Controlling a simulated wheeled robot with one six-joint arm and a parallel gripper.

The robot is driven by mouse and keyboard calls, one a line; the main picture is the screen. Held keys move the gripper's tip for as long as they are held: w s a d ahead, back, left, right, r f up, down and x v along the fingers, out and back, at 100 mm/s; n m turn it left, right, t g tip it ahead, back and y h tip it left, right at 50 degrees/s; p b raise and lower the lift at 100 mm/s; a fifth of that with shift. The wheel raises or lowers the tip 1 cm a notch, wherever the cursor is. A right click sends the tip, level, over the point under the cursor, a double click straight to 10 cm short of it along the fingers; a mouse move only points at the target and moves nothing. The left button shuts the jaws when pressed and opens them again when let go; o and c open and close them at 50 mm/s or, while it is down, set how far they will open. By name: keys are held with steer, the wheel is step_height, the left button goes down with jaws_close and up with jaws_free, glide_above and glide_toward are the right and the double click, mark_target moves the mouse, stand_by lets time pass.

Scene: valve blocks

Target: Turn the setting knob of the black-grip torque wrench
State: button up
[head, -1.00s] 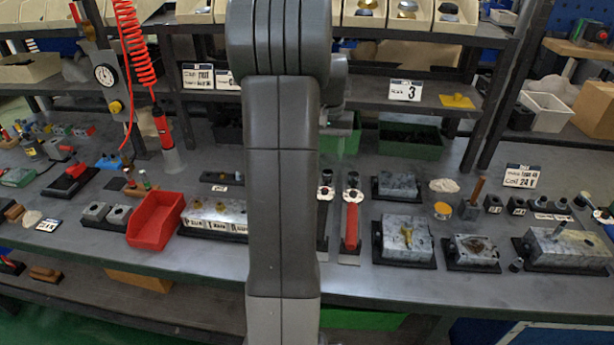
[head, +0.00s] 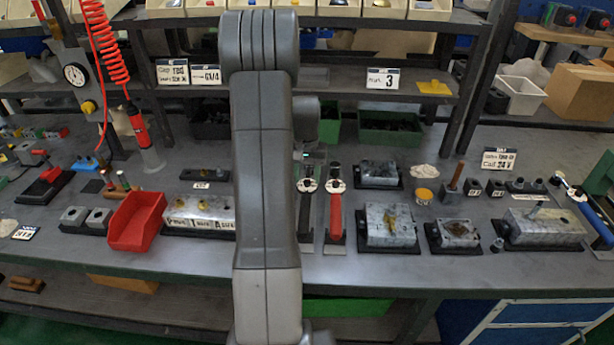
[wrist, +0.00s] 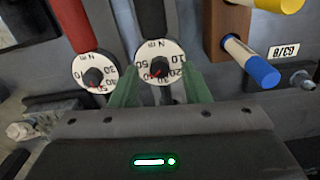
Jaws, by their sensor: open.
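The black-grip torque wrench (wrist: 150,18) lies in the middle of the wrist view, its round white dial (wrist: 145,50) marked in N m. Its dark setting knob (wrist: 159,69) sits at the dial's centre. My gripper (wrist: 159,76) is open, with one green finger on each side of this dial and knob. Whether the fingers touch it, I cannot tell. In the head view the black-grip wrench (head: 306,212) lies just right of my arm, partly hidden.
A red-grip torque wrench (wrist: 75,22) with a similar dial lies close on the left in the wrist view. On the right, a brown block (wrist: 228,35) holds cylinders with yellow and blue ends. Metal valve blocks (head: 391,225) stand right of the wrenches in the head view.

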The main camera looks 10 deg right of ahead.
steer(key=shift+f, duration=0.45)
steer(key=shift+c, duration=0.2)
jaws_close()
steer(key=shift+n, duration=0.3)
steer(key=n+b, duration=0.1)
steer(key=n, duration=0.3)
steer(key=shift+n, duration=2.5)
steer(key=shift+r, duration=0.1)
